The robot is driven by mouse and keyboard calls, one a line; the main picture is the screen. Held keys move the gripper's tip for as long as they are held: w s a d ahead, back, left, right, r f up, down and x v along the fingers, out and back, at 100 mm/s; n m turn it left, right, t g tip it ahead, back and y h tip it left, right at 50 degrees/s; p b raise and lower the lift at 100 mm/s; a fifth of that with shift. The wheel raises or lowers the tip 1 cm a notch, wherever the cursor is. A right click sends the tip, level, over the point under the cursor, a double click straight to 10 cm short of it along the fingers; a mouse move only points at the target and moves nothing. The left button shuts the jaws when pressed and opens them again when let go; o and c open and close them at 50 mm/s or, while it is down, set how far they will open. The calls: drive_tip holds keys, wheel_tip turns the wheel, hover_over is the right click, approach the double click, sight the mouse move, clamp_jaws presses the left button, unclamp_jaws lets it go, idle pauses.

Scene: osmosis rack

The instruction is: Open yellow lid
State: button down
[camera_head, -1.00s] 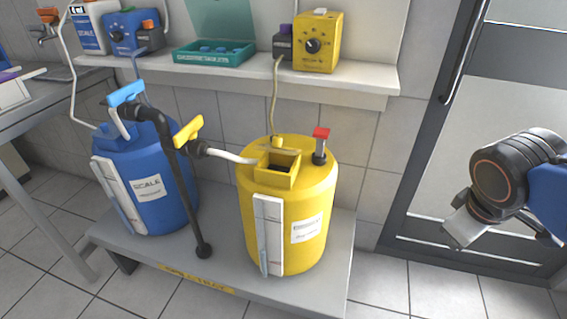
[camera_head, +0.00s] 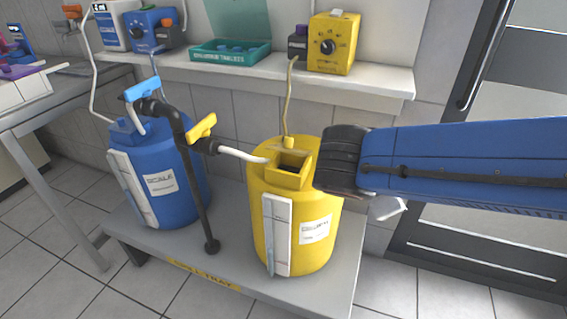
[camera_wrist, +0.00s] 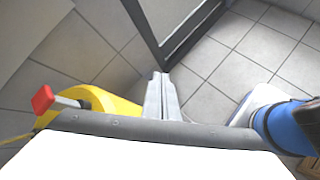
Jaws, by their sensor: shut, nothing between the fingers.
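The yellow drum (camera_head: 282,225) stands on the grey platform. On its top is a square yellow neck (camera_head: 285,178) with a dark opening. A thin flat yellow piece lies along the neck's back edge; I cannot tell if it is the lid. My gripper (camera_head: 392,208) is mostly hidden behind my blue arm, just right of the drum. In the wrist view my gripper (camera_wrist: 162,97) is shut and empty, pointing toward the wall and floor.
A blue drum (camera_head: 168,182) stands on the left with a dark pipe (camera_head: 192,170) and yellow valve handle (camera_head: 202,126) between the drums. The shelf above holds a yellow pump (camera_head: 333,45) and teal box (camera_head: 230,52). A door is on the right.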

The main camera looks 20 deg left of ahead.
drive_tip(key=s+a+r+n+t, duration=0.1)
drive_tip(key=a+n, duration=0.1)
drive_tip(key=a, duration=0.3)
drive_tip(key=s+a+r+n+t+y, duration=0.1)
drive_tip(key=a+n+t, duration=0.1)
drive_tip(key=a+n, duration=0.15)
drive_tip(key=s+a+r+n+t, duration=0.1)
drive_tip(key=a+n, duration=0.1)
drive_tip(key=a, duration=0.4)
drive_tip(key=n+t+y, duration=0.3)
drive_tip(key=n, duration=0.2)
approach(291, 144)
drive_tip(key=s+f, duration=0.2)
drive_tip(key=s, duration=0.3)
drive_tip(key=shift+a+x, duration=0.2)
drive_tip(key=shift+x, duration=2.3)
drive_tip(key=shift+a+x, duration=0.2)
drive_tip(key=shift+x, duration=2.35)
drive_tip(key=shift+f, duration=0.1)
drive_tip(key=shift+m, duration=0.25)
